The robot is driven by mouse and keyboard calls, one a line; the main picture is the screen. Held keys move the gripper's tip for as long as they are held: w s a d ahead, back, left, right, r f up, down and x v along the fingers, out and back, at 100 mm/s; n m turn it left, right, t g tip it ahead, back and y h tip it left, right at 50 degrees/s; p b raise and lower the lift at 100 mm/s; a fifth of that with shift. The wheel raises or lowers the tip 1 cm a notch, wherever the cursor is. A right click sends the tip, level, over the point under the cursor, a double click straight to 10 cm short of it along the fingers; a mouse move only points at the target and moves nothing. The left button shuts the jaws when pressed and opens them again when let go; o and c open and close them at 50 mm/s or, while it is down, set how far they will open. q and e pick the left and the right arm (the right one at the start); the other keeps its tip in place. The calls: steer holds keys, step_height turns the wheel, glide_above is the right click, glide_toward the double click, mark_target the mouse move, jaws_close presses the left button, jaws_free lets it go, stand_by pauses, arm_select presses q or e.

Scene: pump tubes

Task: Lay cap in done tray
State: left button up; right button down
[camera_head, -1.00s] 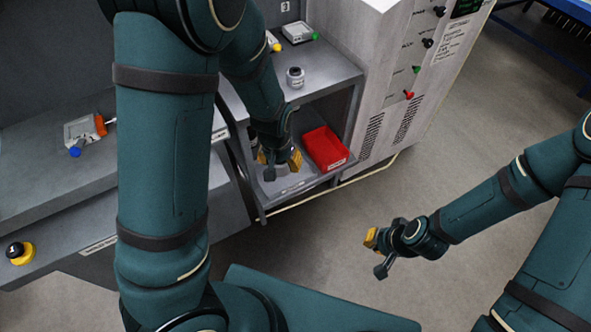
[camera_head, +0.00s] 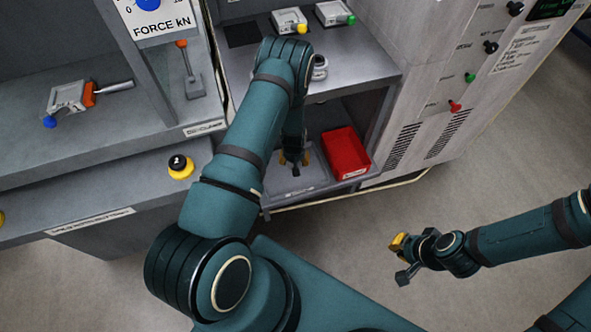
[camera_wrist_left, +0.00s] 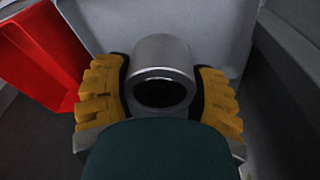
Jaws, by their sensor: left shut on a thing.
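The cap (camera_wrist_left: 160,57) is a grey metal cylinder with a dark round opening, seen in the left wrist view. My left gripper (camera_wrist_left: 162,95) has its yellow fingers shut on its two sides. In the head view my left gripper (camera_head: 293,161) is in the lower bay, over a flat grey tray (camera_head: 285,190) with a label on its front edge. I cannot tell whether the cap touches the tray; my arm and fingers hide it in the head view. My right gripper (camera_head: 400,259) is open and empty over the floor.
A red bin (camera_head: 345,153) stands just right of the grey tray; it also shows at the left wrist view's left (camera_wrist_left: 45,50). The shelf above (camera_head: 345,72) holds yellow-tagged and green-tagged devices and a partly hidden round metal part (camera_head: 319,66). A cabinet (camera_head: 420,130) stands on the right.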

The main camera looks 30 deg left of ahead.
arm_select(q)
step_height(320, 180, down, 10)
steer(key=shift+b, duration=1.25)
steer(key=shift+f, duration=0.15)
steer(key=o, duration=1.3)
steer(key=shift+o, duration=0.3)
steer(key=r+p, duration=0.1)
steer(key=r, duration=0.3)
steer(key=s+r+p, duration=0.1)
steer(key=r, duration=0.3)
steer(key=d+r+p, duration=0.1)
steer(key=r, duration=0.3)
steer(key=shift+s, duration=0.35)
steer(key=s+d+r+m+h, duration=0.2)
steer(key=s+d+r, duration=0.5)
steer(key=d, duration=0.3)
steer(key=s+d+r+m+h, duration=0.1)
steer(key=s+d+r+h, duration=0.1)
steer(key=s+d+r, duration=0.6)
steer(key=d, duration=0.2)
steer(key=shift+s+d+r+m+h, duration=0.15)
steer(key=shift+s+d+m+h, duration=0.15)
steer(key=shift+d+m, duration=0.1)
